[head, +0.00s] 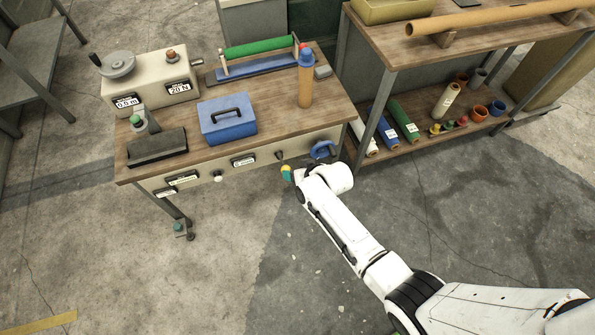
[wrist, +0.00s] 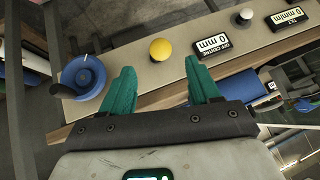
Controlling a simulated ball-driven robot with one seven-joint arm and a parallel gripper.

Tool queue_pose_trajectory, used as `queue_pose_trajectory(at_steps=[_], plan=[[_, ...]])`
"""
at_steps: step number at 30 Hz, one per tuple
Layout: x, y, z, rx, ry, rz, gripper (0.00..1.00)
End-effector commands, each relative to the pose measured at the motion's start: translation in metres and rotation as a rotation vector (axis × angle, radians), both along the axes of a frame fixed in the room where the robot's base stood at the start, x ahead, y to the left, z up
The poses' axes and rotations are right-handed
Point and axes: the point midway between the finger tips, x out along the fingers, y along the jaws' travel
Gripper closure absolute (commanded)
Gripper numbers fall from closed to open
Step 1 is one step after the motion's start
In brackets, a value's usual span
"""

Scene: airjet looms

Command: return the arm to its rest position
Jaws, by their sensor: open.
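My gripper (wrist: 163,82) has two teal fingers, spread apart with nothing between them, in the wrist view. It points at the front panel (wrist: 180,50) of a workbench. A yellow knob (wrist: 160,49) on the panel lies beyond the gap between the fingertips; they do not close on it. A blue handwheel (wrist: 85,77) is left of the fingers. In the head view my white arm (head: 345,225) reaches from lower right to the bench front, beside the blue handwheel (head: 323,150). The fingers show there only as a small teal patch.
The workbench (head: 270,135) carries a blue box (head: 227,118), a grey machine with a crank (head: 147,80), a dark block (head: 157,147) and an upright brown tube (head: 305,85). A shelf unit (head: 470,40) with rolls stands at right. Concrete floor in front is clear.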

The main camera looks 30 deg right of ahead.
Motion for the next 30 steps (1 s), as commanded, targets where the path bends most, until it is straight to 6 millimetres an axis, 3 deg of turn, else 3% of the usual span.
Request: queue_pose_trajectory(at_steps=[11,15,17,22,30], plan=[[-0.001,0.001,0.0,0.0,0.003,0.003,0.39],[-0.019,0.012,0.006,-0.003,0.045,0.032,0.39],[-0.035,0.019,0.012,-0.007,0.081,0.052,0.39],[-0.1,0.028,0.04,-0.044,0.222,0.12,0.39],[-0.222,0.007,0.105,-0.139,0.461,0.189,0.39]])
